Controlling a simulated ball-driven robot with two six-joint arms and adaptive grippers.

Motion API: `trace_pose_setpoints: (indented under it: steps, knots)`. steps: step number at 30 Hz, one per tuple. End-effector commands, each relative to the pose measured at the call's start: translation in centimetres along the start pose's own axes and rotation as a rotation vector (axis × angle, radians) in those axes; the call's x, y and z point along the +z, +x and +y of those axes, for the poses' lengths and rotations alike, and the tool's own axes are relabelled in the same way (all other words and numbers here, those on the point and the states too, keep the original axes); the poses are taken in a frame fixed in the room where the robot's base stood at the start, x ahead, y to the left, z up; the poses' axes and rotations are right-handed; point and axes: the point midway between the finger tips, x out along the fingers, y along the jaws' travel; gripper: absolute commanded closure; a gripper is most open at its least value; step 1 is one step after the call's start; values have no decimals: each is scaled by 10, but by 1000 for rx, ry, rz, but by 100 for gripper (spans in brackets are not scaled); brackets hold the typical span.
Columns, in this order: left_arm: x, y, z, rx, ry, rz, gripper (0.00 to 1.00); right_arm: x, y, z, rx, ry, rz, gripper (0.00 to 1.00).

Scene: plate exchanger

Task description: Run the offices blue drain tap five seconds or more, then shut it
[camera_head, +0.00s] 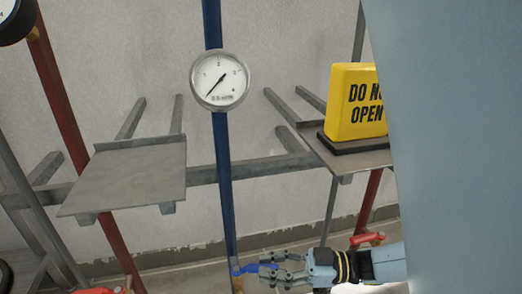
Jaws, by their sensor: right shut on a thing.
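A dark blue vertical pipe (223,150) runs down the middle of the head view. Near its lower end, at the bottom of the picture, is a small tap with a blue lever (247,268). My right gripper (272,270) comes in from the right, and its fingers are shut on the blue lever. The fingers cover part of the lever. The tap's outlet is not clearly visible, so I cannot tell whether water runs. My left gripper is not in view.
A round gauge (220,80) sits on the blue pipe. A grey shelf (130,178) is at left. A yellow "DO NOT OPEN" sign (355,103) stands on another shelf at right. Red pipes (65,110) and red handles (368,239) flank the tap at both sides.

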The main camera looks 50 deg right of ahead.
Motion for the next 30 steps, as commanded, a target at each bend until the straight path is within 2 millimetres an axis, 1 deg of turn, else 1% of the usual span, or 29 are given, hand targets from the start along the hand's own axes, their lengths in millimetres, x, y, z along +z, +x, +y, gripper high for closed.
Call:
trace_pose_setpoints:
  steps: [4, 14, 15, 19, 26, 30]
  knots:
    - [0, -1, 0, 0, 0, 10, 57, 1, -3, 2, -1, -1, -4, 100]
    - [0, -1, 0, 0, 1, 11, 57, 0, -2, 2, -2, -1, -3, 100]
    - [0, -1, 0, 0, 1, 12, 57, 0, -2, 2, -2, -1, -3, 74]
    - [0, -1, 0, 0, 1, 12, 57, 0, -2, 2, -3, -1, -3, 57]
    - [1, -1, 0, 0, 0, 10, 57, 0, -2, 1, -4, 0, -2, 57]
    - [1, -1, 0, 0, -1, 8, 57, 1, -10, 1, -4, 0, -4, 57]
